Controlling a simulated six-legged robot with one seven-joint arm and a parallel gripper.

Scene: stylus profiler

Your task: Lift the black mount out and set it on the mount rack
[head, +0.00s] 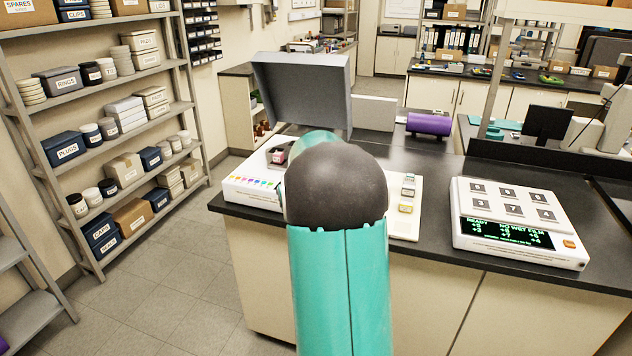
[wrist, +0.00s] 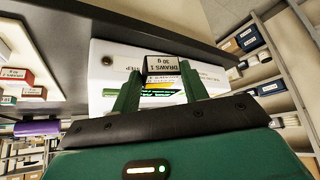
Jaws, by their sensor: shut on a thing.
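My gripper (wrist: 160,75) shows in the wrist view, its two green fingers shut on a small dark block with a white label reading "DRAWS 1 30 g", which I take as the black mount (wrist: 161,65). Yellow and green strips show between the fingers, against the white instrument (wrist: 105,78). Whether the mount touches the instrument I cannot tell. In the head view my own arm hides the gripper and the mount. A white board (head: 404,228) with small labelled blocks, possibly the mount rack, lies right of my arm; it also shows at left in the wrist view (wrist: 42,88).
The white instrument's grey lid (head: 300,90) stands raised behind my arm. A white console (head: 515,225) with numbered pads and a green-lit display sits on the black bench at right. A purple roll (head: 428,124) lies farther back. Shelving (head: 100,130) stands at left.

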